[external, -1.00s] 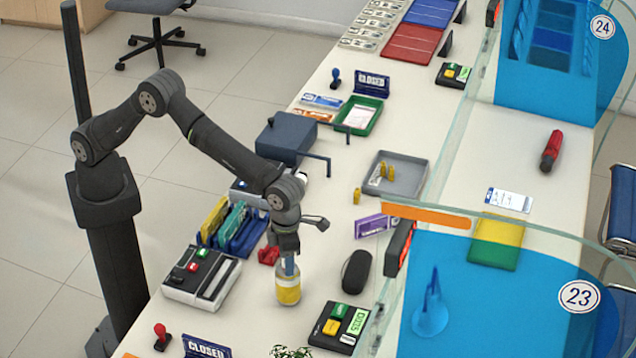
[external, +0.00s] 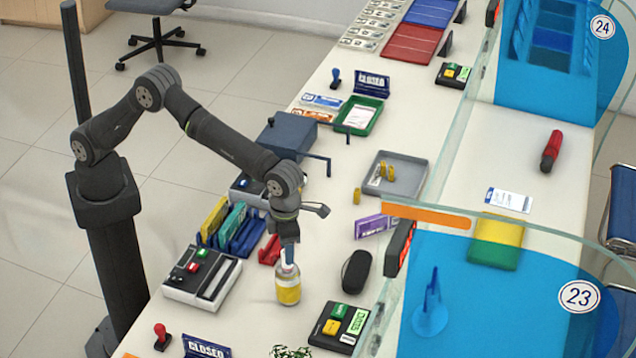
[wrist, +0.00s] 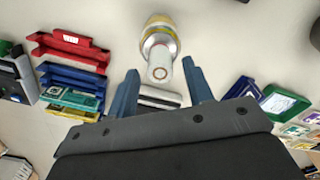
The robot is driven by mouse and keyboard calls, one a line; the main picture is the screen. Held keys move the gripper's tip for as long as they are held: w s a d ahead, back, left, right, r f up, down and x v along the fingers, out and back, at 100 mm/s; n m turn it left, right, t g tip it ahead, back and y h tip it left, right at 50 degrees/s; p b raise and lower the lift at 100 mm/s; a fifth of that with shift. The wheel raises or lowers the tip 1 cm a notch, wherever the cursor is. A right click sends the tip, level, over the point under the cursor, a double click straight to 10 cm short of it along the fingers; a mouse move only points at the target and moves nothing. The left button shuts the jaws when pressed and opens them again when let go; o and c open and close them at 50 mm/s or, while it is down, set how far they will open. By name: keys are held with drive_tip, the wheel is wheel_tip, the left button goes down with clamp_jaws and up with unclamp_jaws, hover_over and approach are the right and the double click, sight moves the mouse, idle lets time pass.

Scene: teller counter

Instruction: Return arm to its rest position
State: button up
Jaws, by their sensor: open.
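My gripper (external: 289,254) points down over the counter, just above the yellow-labelled bottle (external: 288,287). In the wrist view my gripper (wrist: 160,82) has its two blue fingers spread apart with nothing between the tips. The bottle (wrist: 159,42) stands upright on the counter with its pale cap toward the fingers, just beyond the tips. In the external view the fingertips overlap the cap, so I cannot tell whether they touch it. My arm reaches out from its column at the left in a bent pose.
The blue and red racks (external: 240,230) stand left of the gripper, with a keypad device (external: 203,275) in front. A black case (external: 356,271) lies to the right. A dark blue box (external: 286,138) and a grey tray (external: 395,177) stand behind. A glass screen (external: 440,140) lines the right side.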

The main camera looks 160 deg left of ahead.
wheel_tip(320, 180, down, 4)
drive_tip(key=shift+r, duration=0.1)
wheel_tip(320, 180, up, 5)
drive_tip(key=shift+f, duration=0.15)
drive_tip(key=d+r, duration=0.7)
drive_tip(key=d, duration=0.5)
drive_tip(key=s+a+f+n, duration=0.1)
drive_tip(key=s+a+f, duration=0.2)
drive_tip(key=a+f, duration=0.3)
drive_tip(key=s+a+f, duration=0.4)
drive_tip(key=a+f, duration=0.2)
drive_tip(key=s+a+f+n, duration=0.1)
drive_tip(key=s+a+f, duration=0.3)
drive_tip(key=a+f, duration=0.2)
drive_tip(key=shift+a+f+n, duration=0.15)
drive_tip(key=shift+a+n, duration=0.15)
drive_tip(key=shift+a, duration=0.2)
drive_tip(key=f, duration=0.1)
drive_tip(key=a+f, duration=0.1)
drive_tip(key=f, duration=0.1)
drive_tip(key=shift+s+a, duration=0.2)
drive_tip(key=shift+a, duration=0.1)
drive_tip(key=shift+f, duration=0.65)
